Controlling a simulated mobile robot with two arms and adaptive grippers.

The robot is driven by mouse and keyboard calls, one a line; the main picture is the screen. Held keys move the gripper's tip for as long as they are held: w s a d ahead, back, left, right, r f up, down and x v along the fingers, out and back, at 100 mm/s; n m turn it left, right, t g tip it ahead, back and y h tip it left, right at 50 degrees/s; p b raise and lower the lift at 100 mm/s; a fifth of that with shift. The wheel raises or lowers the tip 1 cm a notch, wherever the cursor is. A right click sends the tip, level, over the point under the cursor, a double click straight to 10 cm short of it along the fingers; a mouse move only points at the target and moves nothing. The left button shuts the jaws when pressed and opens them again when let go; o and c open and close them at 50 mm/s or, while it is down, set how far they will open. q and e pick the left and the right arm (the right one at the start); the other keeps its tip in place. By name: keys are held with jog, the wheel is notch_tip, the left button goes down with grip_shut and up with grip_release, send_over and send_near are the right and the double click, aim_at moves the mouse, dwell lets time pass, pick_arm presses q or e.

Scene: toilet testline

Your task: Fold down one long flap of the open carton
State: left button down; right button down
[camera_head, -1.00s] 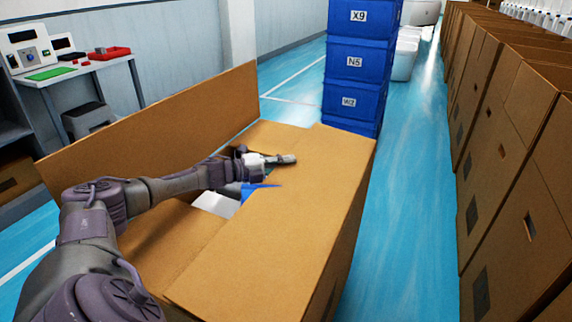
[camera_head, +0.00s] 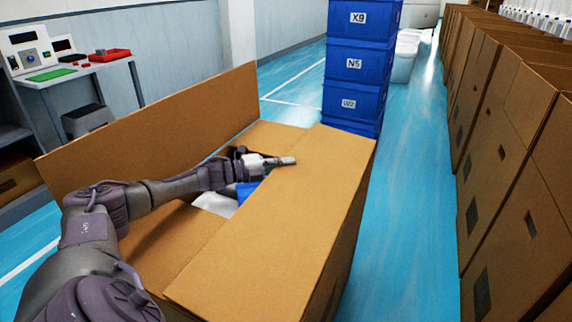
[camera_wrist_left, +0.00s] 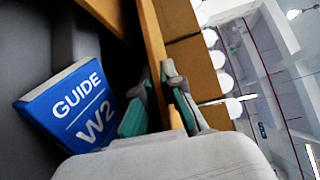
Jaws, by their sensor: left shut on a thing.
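The open carton (camera_head: 345,230) stands in front of me. Its right long flap (camera_head: 275,230) lies roughly flat across the top. Its left long flap (camera_head: 160,125) stands up, leaning outward. The short flaps, far (camera_head: 268,134) and near (camera_head: 180,240), are folded inward. My left gripper (camera_head: 280,161) is at the right flap's inner edge, one finger on top. In the left wrist view, its teal-padded fingers (camera_wrist_left: 163,108) are shut on that cardboard edge (camera_wrist_left: 158,50). A blue guide book (camera_wrist_left: 75,105) lies inside; a bit of blue and something white show in the gap. My right gripper is not in view.
Blue crates (camera_head: 355,65) are stacked just beyond the carton. A row of brown cartons (camera_head: 500,150) lines the right side. A white table (camera_head: 70,75) with devices and a red tray stands at back left. Blue floor (camera_head: 410,200) is clear between the carton and the row.

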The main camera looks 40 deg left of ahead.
pick_arm(q)
jog(key=shift+s+d+f, duration=0.1)
jog(key=shift+s+f, duration=0.1)
jog(key=shift+f, duration=0.75)
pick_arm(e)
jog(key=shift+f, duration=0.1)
pick_arm(q)
jog(key=shift+f, duration=0.15)
jog(key=c, duration=1.3)
grip_release()
